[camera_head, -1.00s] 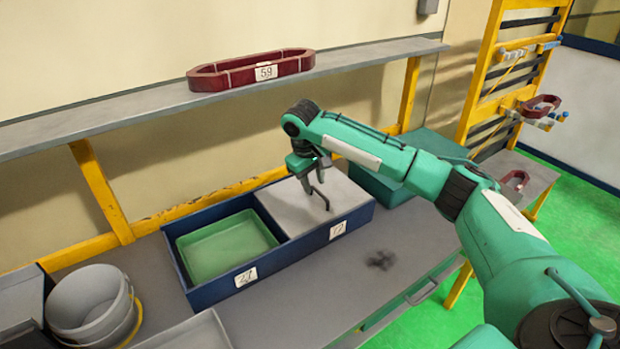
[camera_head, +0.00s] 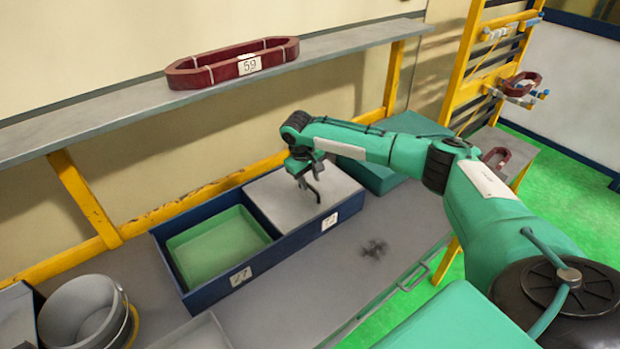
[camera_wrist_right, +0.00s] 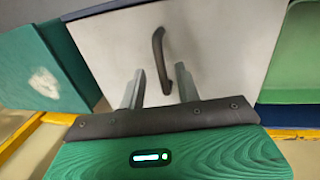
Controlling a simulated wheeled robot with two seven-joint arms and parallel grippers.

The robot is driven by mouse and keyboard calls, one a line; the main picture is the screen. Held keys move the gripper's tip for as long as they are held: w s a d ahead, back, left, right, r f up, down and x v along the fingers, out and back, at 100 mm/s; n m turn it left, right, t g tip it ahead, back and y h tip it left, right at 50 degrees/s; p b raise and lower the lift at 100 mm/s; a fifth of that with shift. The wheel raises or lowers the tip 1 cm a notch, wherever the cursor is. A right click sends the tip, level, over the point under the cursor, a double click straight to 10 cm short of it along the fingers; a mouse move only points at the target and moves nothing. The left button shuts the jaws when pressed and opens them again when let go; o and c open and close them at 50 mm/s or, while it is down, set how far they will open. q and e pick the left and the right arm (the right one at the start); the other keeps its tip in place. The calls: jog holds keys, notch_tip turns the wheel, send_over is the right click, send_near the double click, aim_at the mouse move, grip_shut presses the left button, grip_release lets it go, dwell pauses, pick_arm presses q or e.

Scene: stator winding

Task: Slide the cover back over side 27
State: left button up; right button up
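A blue box (camera_head: 288,262) with two compartments stands on the bench. Its left side, labelled 27 (camera_head: 241,277), is uncovered and shows a green inside (camera_head: 222,246). A light grey cover (camera_head: 277,203) lies over the other side, whose label (camera_head: 329,222) is hard to read. The cover has a dark bent handle (camera_head: 317,190). My right gripper (camera_head: 309,183) is over the cover, close to the handle. In the right wrist view the handle (camera_wrist_right: 160,52) stands between the two spread fingers (camera_wrist_right: 158,85), which look apart from it. My left gripper is out of view.
A grey bucket (camera_head: 82,318) stands at the lower left beside grey trays. A teal box (camera_head: 385,174) is right of the blue box. A shelf above holds a dark red coil marked 59 (camera_head: 235,65).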

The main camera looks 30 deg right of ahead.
jog(key=shift+f, duration=0.45)
jog(key=shift+d+f, duration=0.1)
jog(key=shift+f, duration=0.35)
jog(key=shift+c, duration=0.4)
grip_shut()
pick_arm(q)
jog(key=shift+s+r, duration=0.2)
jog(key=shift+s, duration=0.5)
